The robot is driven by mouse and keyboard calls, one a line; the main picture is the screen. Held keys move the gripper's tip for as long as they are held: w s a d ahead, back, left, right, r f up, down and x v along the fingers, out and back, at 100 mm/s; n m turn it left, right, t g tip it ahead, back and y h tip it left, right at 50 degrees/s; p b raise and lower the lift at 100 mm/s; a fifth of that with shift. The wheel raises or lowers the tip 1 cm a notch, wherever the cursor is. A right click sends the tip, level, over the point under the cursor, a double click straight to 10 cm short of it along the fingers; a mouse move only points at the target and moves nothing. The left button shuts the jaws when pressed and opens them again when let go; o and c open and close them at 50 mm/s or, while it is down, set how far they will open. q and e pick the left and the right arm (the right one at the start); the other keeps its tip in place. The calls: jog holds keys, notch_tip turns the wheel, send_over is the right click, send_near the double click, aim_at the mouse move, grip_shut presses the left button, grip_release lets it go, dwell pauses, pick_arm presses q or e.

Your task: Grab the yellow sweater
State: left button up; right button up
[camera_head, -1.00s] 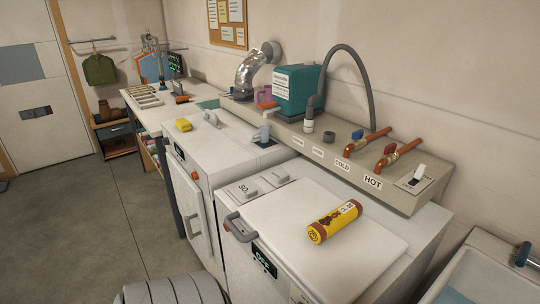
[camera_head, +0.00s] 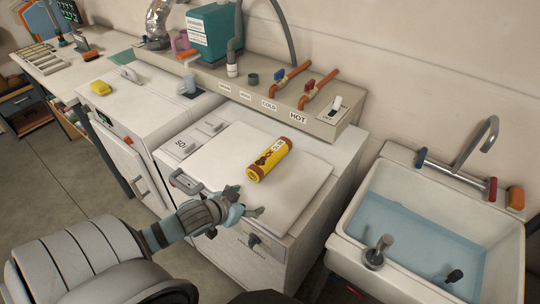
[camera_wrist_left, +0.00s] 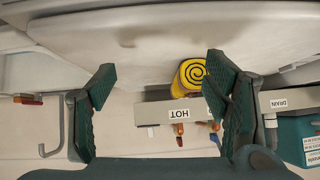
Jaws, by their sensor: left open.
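A yellow roll with dark red bands and a printed label (camera_head: 269,160) lies on the white lid of the near machine in the head view. The wrist view shows its yellow end with a dark spiral (camera_wrist_left: 190,76), so it may be a rolled sweater, but I cannot be sure. No unrolled yellow sweater shows. My left gripper (camera_head: 243,203) is open and empty at the lid's front edge, in front of and apart from the roll. In the wrist view, my left gripper (camera_wrist_left: 160,105) has its fingers wide apart, with the roll beyond, nearer the right finger. My right gripper is not in view.
A grey handle (camera_head: 186,182) stands at the near machine's front. A ledge with pipes and labels (camera_head: 240,98) runs behind. A water-filled sink (camera_head: 352,258) is at right. A small yellow block (camera_head: 100,88) lies on the farther machine. The lid around the roll is clear.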

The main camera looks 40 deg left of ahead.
aim_at(264, 159)
pick_arm(q)
jog(key=w+a+r+t+b, duration=0.1)
jog(key=w+a+r+t, duration=0.2)
jog(key=w+a+r, duration=0.4)
jog(key=shift+n+h, duration=0.3)
jog(key=shift+h, duration=0.1)
jog(key=b+x, duration=0.1)
jog(key=x, duration=0.2)
jog(key=f+b+x, duration=0.1)
jog(key=x, duration=0.2)
jog(key=d+b+x, duration=0.1)
jog(key=b+x, duration=0.1)
jog(key=x, duration=0.1)
jog(key=shift+s+f, duration=0.15)
jog(key=shift+s, duration=0.25)
jog(key=shift+w+f, duration=0.2)
jog(key=shift+w, duration=0.1)
jog(key=w+f, duration=0.1)
jog(key=w+f+b, duration=0.1)
jog(key=w+f, duration=0.1)
jog(key=shift+w+a, duration=0.1)
jog(key=shift+a, duration=0.2)
jog(key=shift+w+f, duration=0.1)
jog(key=shift+w, duration=0.3)
jog(key=shift+d, duration=0.1)
jog(key=shift+c, duration=1.3)
jog(key=c, duration=1.2)
